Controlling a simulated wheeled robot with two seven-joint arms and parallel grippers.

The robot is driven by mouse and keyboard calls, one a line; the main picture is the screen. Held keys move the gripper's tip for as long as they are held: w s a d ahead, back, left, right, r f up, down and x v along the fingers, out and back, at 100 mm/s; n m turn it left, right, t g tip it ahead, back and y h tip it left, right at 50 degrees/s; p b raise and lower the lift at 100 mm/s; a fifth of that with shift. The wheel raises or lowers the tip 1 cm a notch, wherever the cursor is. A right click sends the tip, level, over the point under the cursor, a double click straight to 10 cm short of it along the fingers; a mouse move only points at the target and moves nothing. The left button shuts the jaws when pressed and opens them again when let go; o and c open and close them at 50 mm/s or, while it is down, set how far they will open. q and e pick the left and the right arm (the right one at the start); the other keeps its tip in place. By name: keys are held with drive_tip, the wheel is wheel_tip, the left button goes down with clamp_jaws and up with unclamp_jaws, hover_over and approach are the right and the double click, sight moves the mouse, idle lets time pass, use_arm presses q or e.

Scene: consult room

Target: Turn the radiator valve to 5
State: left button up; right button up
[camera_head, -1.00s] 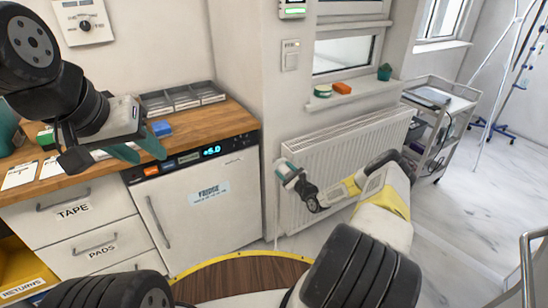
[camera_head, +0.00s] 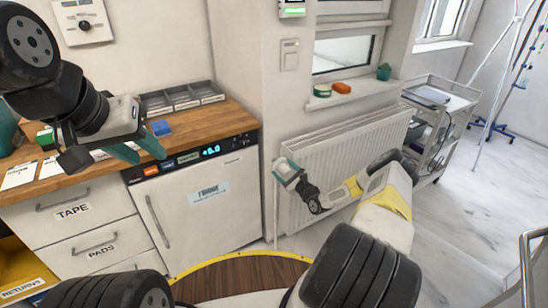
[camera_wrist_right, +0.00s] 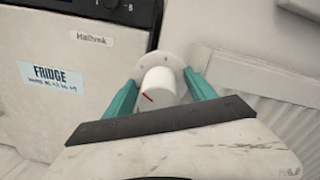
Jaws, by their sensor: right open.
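The radiator valve is a white round knob (camera_wrist_right: 158,86) with a red mark on its face, seen in the right wrist view. My right gripper (camera_wrist_right: 163,79) is open, with its teal fingers on either side of the knob. I cannot tell whether they touch it. No numbers are readable on the knob. In the head view my right gripper (camera_head: 284,172) is at the left end of the white radiator (camera_head: 345,150), and the knob is hidden there. My left gripper (camera_head: 140,148) is open and empty above the wooden counter.
A fridge (camera_head: 205,205) stands left of the radiator; it also shows in the right wrist view (camera_wrist_right: 60,105). The counter (camera_head: 75,170) holds a grey sectioned tray (camera_head: 180,97). A windowsill (camera_head: 355,93) is above the radiator. A trolley (camera_head: 440,115) stands to its right.

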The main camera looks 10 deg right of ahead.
sight(289, 175)
drive_tip(key=v, duration=0.7)
drive_tip(key=shift+s, duration=0.1)
